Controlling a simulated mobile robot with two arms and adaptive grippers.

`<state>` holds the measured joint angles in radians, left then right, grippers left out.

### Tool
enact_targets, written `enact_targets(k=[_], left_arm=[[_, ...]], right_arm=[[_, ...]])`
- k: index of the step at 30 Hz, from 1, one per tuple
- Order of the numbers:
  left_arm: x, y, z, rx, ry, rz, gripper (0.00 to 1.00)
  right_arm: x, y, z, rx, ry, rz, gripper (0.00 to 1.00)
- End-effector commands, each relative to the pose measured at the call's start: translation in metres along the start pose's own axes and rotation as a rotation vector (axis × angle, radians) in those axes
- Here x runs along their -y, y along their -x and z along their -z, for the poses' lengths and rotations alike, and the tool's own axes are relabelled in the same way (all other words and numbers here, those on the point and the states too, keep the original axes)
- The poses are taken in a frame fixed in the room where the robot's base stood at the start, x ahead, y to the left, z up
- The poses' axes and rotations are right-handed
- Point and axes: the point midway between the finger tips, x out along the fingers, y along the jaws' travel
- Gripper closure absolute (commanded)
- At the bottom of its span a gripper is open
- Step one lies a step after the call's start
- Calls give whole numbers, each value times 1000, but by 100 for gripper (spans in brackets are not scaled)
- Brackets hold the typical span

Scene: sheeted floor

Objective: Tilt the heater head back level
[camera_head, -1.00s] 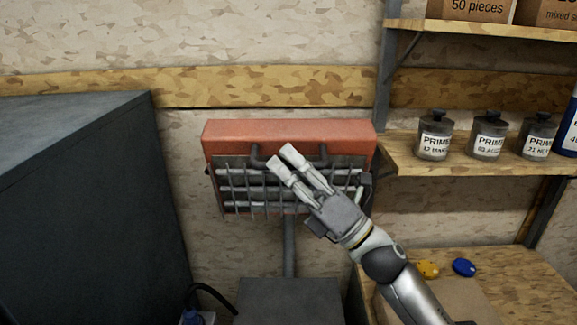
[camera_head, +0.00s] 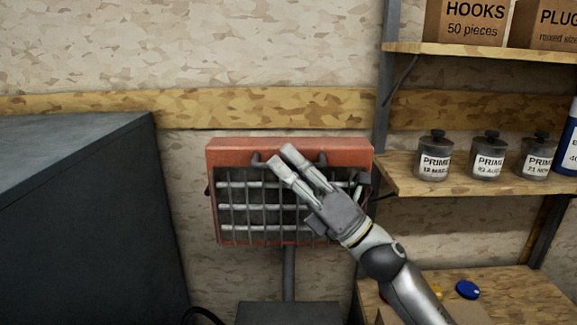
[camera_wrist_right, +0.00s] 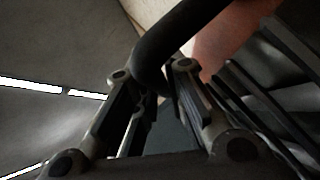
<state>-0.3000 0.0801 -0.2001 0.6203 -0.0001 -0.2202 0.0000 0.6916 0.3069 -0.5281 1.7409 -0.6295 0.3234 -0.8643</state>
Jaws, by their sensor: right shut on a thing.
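The heater head (camera_head: 225,146) is a red-orange box with a wire grille and pale heating bars, on a grey post (camera_head: 289,272). Its grille faces mostly forward, with a narrow strip of the top visible. A dark handle (camera_head: 257,159) runs across the upper front; my fingers hide its middle. My right gripper (camera_head: 282,157) comes from the lower right and is shut on the handle. In the right wrist view, the dark bar (camera_wrist_right: 180,40) passes at the fingertips (camera_wrist_right: 152,75), with the red housing (camera_wrist_right: 222,52) behind. My left gripper is out of view.
A large dark cabinet (camera_head: 80,200) stands at the left. At the right, a shelf (camera_head: 430,180) holds labelled jars (camera_head: 434,157), with boxes (camera_head: 466,22) above. A wooden bench (camera_head: 510,300) lies lower right, with a blue round item (camera_head: 467,290) on it.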

Motion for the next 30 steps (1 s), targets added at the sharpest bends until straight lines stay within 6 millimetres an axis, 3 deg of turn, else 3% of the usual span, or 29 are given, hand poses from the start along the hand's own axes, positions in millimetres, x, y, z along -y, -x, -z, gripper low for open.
enact_targets(k=[2,3,8,20,30], left_arm=[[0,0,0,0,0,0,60],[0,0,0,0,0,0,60],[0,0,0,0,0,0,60],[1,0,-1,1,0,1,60],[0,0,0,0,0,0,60]], right_arm=[[0,0,-1,2,1,1,100],[0,0,-1,2,1,1,86],[0,0,0,1,1,1,66],[1,6,0,0,-1,3,66],[2,65,1,0,-1,5,66]])
